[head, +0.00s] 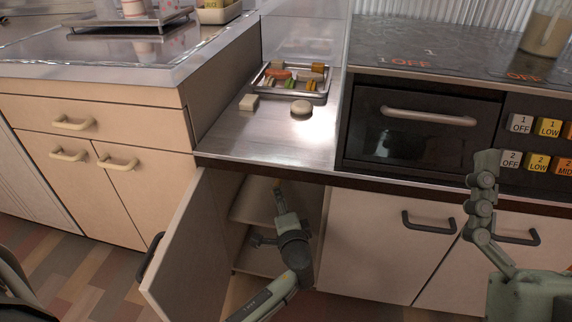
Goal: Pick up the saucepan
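I cannot make out a saucepan in the head view. My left gripper (268,214) is at the opening of the lower cabinet (255,212), in front of its shelves. Its two fingers are spread apart, one pointing up and one to the left, and nothing shows between them. The cabinet's inside is partly hidden by my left arm and the open door. My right gripper (484,180) is raised at the right, in front of the stove. One jointed finger shows clearly, so I cannot tell how far it is open.
The cabinet door (190,250) stands open to the left. A metal tray of food pieces (325,97) sits on the steel counter (240,138), with a pale block (249,102) and a round piece (301,108) before it. A jar (547,30) stands on the stovetop (430,45).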

